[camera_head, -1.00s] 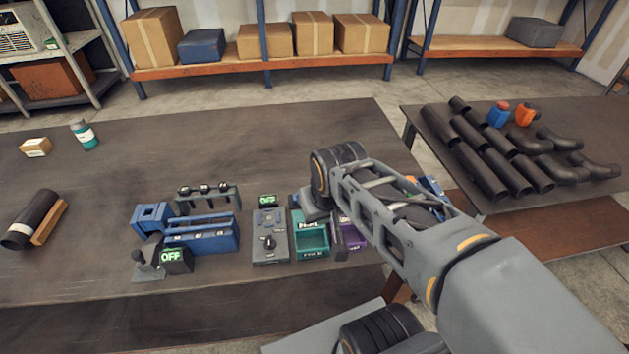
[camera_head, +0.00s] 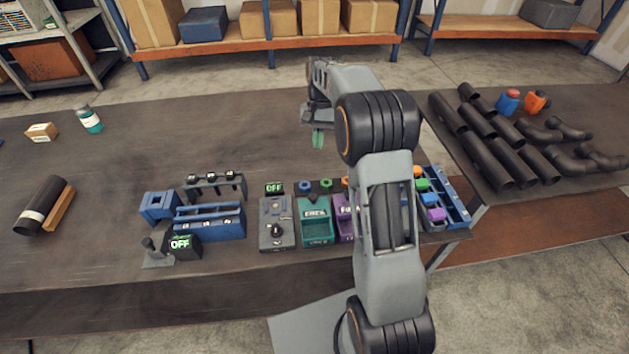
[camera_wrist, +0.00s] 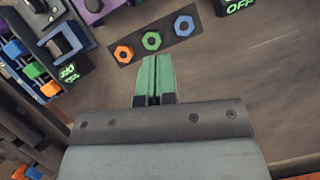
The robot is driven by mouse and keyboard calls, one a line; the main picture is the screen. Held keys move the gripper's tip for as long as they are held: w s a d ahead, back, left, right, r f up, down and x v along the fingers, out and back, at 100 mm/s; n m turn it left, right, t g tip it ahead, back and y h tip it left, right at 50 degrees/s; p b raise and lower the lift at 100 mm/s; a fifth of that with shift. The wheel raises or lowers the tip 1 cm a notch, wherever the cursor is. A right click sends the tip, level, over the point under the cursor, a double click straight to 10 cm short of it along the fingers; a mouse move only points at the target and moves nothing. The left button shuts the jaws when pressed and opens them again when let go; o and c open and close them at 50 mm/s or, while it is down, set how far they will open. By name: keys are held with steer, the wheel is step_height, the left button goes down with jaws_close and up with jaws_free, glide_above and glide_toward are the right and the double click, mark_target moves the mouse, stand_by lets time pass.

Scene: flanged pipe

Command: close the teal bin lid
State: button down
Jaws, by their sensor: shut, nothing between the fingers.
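The teal bin (camera_head: 316,232) stands on the dark workbench in the head view, between a grey switch panel and a purple bin. White lettering shows on its upper face and its front, but I cannot tell for sure how its lid sits. My gripper (camera_head: 318,141) is above the bench, behind the bin and well apart from it. Its green fingers point down. In the wrist view my gripper (camera_wrist: 155,62) shows its green fingers together with nothing between them. The teal bin is not clearly visible in the wrist view.
The purple bin (camera_head: 345,222) is partly hidden by my arm. A grey switch panel (camera_head: 276,224) stands left of the teal bin. Orange, green and blue nuts (camera_wrist: 151,40) lie in a row. A blue tray (camera_head: 448,200) is at the right.

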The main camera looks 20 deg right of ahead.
glide_toward(314, 205)
steer(key=w+f, duration=0.1)
steer(key=w+d+f, duration=0.1)
steer(key=f, duration=0.1)
steer(key=w+f+p, duration=0.1)
steer(key=w, duration=0.1)
steer(key=shift+d+f, duration=0.15)
steer(key=shift+d, duration=0.15)
steer(key=shift+s+a+p, duration=0.25)
steer(key=shift+s+a, duration=0.2)
steer(key=shift+s, duration=0.45)
steer(key=shift+s+a+p, duration=0.2)
steer(key=shift+s+a, duration=0.25)
steer(key=shift+s, duration=0.4)
